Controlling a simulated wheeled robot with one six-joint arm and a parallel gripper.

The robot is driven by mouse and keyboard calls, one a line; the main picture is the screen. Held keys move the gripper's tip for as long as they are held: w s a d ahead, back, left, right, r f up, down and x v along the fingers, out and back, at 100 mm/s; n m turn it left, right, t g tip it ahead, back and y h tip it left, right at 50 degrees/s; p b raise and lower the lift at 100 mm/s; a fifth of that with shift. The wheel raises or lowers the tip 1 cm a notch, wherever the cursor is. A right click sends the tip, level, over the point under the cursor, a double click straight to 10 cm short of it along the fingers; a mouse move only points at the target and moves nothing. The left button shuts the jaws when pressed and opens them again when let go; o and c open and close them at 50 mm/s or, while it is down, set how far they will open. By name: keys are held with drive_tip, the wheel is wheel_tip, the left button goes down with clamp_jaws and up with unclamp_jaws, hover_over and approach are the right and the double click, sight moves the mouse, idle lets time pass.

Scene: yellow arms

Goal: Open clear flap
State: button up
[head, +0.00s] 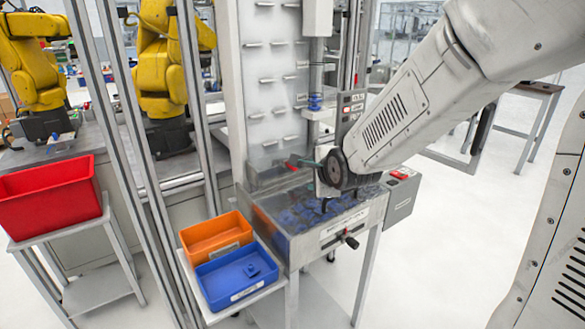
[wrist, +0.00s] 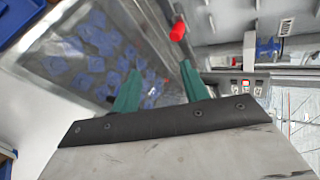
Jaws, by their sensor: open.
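A grey metal bin (head: 330,237) at the machine's front holds several blue pieces, seen through what looks like the clear flap (head: 350,202). In the wrist view the blue pieces (wrist: 95,50) lie at the upper left, behind a metal-edged clear surface. A red handle (head: 292,162) sits at the bin's back left; it also shows in the wrist view (wrist: 179,30), beyond the fingertips. My wrist hides part of the bin's top.
An orange bin (head: 215,232) and a blue bin (head: 236,275) stand on a shelf left of the machine. A control box with a red button (head: 400,174) is at the right. Metal posts (head: 150,150) rise at the left. Open floor lies at the right.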

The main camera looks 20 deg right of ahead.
drive_tip(key=w+f+m+t, duration=0.1)
drive_tip(key=w+m, duration=0.1)
drive_tip(key=w+f+m+t, duration=0.1)
drive_tip(key=w+m, duration=0.1)
drive_tip(key=w+f+m+t, duration=0.1)
drive_tip(key=w+m, duration=0.1)
drive_tip(key=shift+w+a+m, duration=0.3)
drive_tip(key=shift+a+m, duration=0.05)
drive_tip(key=shift+m, duration=0.05)
drive_tip(key=x, duration=0.7)
drive_tip(key=shift+w+r, duration=0.2)
clamp_jaws()
drive_tip(key=shift+r, duration=0.1)
